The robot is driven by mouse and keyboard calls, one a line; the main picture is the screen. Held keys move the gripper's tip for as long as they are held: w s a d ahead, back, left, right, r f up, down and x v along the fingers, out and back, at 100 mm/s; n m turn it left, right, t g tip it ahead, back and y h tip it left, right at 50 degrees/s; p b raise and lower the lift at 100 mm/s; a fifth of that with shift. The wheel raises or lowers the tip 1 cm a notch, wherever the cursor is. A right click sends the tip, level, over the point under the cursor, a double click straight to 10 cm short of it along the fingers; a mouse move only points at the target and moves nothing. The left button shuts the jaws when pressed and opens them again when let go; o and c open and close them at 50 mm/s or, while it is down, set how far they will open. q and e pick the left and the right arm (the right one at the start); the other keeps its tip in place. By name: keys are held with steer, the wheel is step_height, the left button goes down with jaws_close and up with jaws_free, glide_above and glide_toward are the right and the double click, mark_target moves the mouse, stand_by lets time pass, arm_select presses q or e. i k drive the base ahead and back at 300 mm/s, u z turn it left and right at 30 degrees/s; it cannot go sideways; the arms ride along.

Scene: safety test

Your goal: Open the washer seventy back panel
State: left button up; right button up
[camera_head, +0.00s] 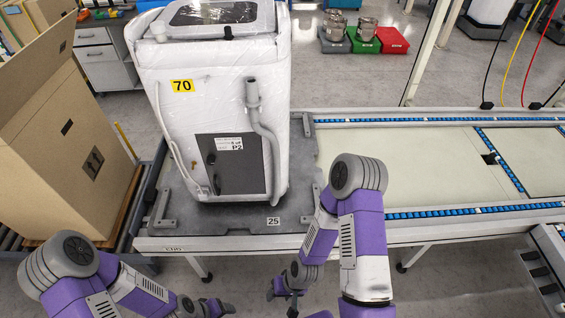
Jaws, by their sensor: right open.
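The white washer (215,100) bears a yellow label reading 70 (182,86) and stands upright on a grey pallet plate on the conveyor. Its dark grey back panel (240,178) sits low on the side facing me, looks closed, and has a white label. A grey hose (262,120) runs down to the right of the panel. My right gripper (286,292) is open and empty, low in front of the conveyor edge, apart from the washer. My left gripper (217,308) is at the bottom edge, left of the right one; its fingers are too small and partly cut off to judge.
A large cardboard box (85,150) stands close on the left. The conveyor's front edge (200,244) lies between my grippers and the washer. The conveyor bed (400,165) to the right is clear. Coloured bins (363,40) stand on the floor behind.

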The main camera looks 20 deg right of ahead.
mark_target(238, 168)
steer(key=z, duration=0.15)
steer(key=k, duration=0.9)
steer(key=u, duration=1.15)
steer(key=i, duration=0.9)
steer(key=z, duration=0.65)
steer(key=i, duration=0.5)
steer(key=z, duration=0.4)
